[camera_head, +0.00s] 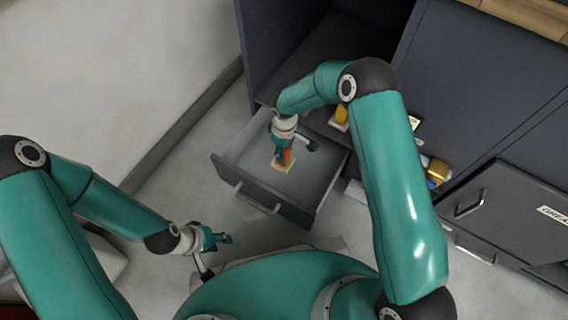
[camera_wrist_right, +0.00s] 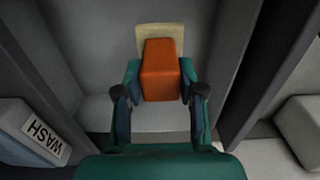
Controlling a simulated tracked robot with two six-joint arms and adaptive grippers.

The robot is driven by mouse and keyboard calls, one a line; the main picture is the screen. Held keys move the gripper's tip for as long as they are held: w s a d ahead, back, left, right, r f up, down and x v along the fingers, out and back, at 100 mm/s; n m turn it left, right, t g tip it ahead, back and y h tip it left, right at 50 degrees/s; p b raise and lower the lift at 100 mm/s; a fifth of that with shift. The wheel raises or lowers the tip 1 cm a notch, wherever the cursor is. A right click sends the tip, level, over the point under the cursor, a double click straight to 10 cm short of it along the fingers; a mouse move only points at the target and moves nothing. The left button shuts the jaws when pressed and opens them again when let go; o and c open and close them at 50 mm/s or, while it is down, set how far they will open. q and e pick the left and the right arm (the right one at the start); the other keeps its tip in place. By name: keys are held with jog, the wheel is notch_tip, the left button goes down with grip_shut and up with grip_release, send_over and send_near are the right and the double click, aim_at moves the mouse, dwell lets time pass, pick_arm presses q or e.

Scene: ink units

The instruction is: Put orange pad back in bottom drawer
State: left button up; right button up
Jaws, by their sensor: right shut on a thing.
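The orange pad (camera_wrist_right: 160,70) is a block with an orange body and a pale cream plate behind it. It sits between the fingers of my right gripper (camera_wrist_right: 160,92), which is shut on it. In the head view the pad (camera_head: 289,157) shows partly behind my right gripper (camera_head: 282,155), over the inside of the open bottom drawer (camera_head: 310,185). I cannot tell whether the pad touches the drawer floor. The drawer is grey, pulled out, with a handle on its front. My left gripper (camera_head: 222,240) is empty, in front of the drawer to the left; its finger gap is too small to judge.
A dark cabinet (camera_head: 480,70) stands behind and right. Yellow items (camera_head: 437,170) lie on a ledge right of my right arm. A closed drawer with a handle (camera_head: 490,205) is at the right. Floor left of the drawer is clear.

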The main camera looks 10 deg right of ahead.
notch_tip(320, 180, down, 7)
jog(key=shift+f+b, duration=0.2)
jog(key=shift+b, duration=0.9)
jog(key=shift+r, duration=0.1)
jog(key=o, duration=1.2)
jog(key=shift+r, duration=0.35)
notch_tip(320, 180, up, 11)
jog(key=p, duration=0.4)
jog(key=shift+r, duration=0.15)
